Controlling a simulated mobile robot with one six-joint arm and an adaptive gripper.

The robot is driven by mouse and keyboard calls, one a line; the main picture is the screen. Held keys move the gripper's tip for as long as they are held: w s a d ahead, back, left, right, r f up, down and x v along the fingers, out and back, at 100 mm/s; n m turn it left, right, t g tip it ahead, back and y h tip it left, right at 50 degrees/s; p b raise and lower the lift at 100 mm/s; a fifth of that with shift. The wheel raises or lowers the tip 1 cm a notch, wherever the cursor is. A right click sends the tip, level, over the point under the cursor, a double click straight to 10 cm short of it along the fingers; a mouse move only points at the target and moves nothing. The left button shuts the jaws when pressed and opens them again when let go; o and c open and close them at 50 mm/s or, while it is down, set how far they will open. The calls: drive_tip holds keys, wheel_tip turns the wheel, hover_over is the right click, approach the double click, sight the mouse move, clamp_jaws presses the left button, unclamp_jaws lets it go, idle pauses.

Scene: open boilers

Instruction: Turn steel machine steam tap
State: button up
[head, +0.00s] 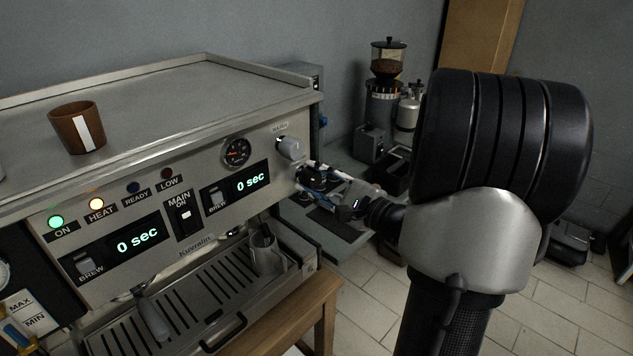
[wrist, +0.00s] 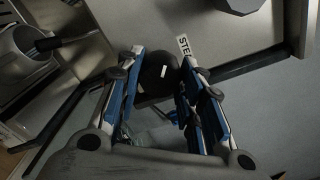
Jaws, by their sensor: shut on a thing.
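The steel machine (head: 130,85) fills the left of the head view. Its steam tap is a round black knob (wrist: 160,72) with a white mark, seen in the wrist view beside a partly covered label (wrist: 186,46) reading "STE". My gripper (wrist: 162,62) is shut on this knob, with a blue-padded finger on either side of it. In the head view my gripper (head: 310,176) is at the right end of the front panel, and its fingers mostly hide the tap.
A metal pitcher (head: 264,256) stands on the drip tray (head: 205,305) below. A brown cup (head: 77,127) stands on top of the machine. A coffee grinder (head: 383,105) stands on the counter behind.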

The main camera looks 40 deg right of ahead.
drive_tip(key=o, duration=1.1)
drive_tip(key=shift+c, duration=0.2)
drive_tip(key=s, duration=1.2)
drive_tip(key=shift+d, duration=0.45)
